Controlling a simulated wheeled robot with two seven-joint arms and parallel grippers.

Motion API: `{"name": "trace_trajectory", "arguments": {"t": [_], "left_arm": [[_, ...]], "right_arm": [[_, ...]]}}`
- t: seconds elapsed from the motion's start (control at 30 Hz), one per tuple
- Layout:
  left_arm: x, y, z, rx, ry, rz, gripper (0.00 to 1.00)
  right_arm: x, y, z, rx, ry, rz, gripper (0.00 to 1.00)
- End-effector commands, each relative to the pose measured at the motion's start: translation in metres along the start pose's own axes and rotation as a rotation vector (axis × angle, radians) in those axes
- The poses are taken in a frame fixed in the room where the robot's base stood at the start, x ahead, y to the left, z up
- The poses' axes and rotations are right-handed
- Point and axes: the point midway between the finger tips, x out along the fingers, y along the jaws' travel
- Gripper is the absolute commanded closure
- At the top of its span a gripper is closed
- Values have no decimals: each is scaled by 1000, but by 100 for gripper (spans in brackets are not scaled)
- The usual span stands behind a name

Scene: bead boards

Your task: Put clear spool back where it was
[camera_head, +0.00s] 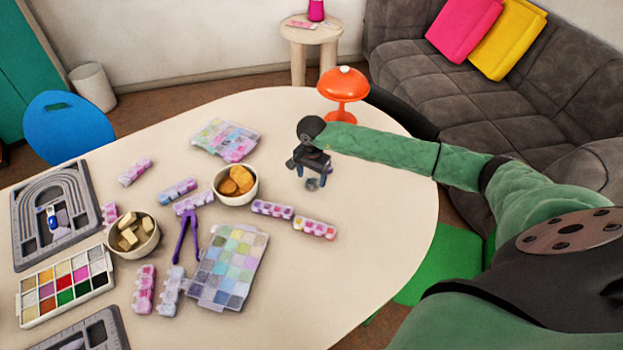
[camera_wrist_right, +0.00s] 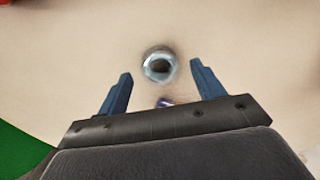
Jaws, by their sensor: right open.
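The clear spool (camera_head: 312,184) is a small, greyish, see-through piece on the tabletop under my right gripper (camera_head: 309,174). In the right wrist view the spool (camera_wrist_right: 158,66) shows from above as a pale ring with a dark centre, between and slightly beyond the two blue fingers. My right gripper is open, its fingers on either side of the spool with a gap on both sides. I cannot tell how high the fingertips are above the table. My left gripper is not in view.
An orange lamp (camera_head: 343,85) stands behind my right gripper. A bowl of orange pieces (camera_head: 235,184) and pink bead boxes (camera_head: 315,228) lie to the left and front. A small purple thing (camera_wrist_right: 165,102) lies near the gripper's palm. The table's right side (camera_head: 385,210) is clear.

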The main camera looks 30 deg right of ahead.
Motion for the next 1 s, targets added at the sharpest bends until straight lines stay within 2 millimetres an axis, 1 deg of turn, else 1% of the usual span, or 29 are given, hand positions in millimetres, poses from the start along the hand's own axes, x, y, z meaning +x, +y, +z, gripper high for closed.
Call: {"name": "trace_trajectory", "arguments": {"t": [0.03,0.13,0.3,0.5,0.7,1.0], "left_arm": [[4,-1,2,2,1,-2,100],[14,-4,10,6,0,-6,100],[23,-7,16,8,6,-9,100],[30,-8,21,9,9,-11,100],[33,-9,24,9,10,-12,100],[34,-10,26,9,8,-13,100]], "right_arm": [[-12,0,-1,-1,2,0,33],[-33,0,0,-1,2,-1,33],[-64,0,0,-1,2,-1,33],[-90,0,0,0,1,0,33],[-100,0,0,0,0,1,33],[-100,0,0,0,0,1,33]]}}
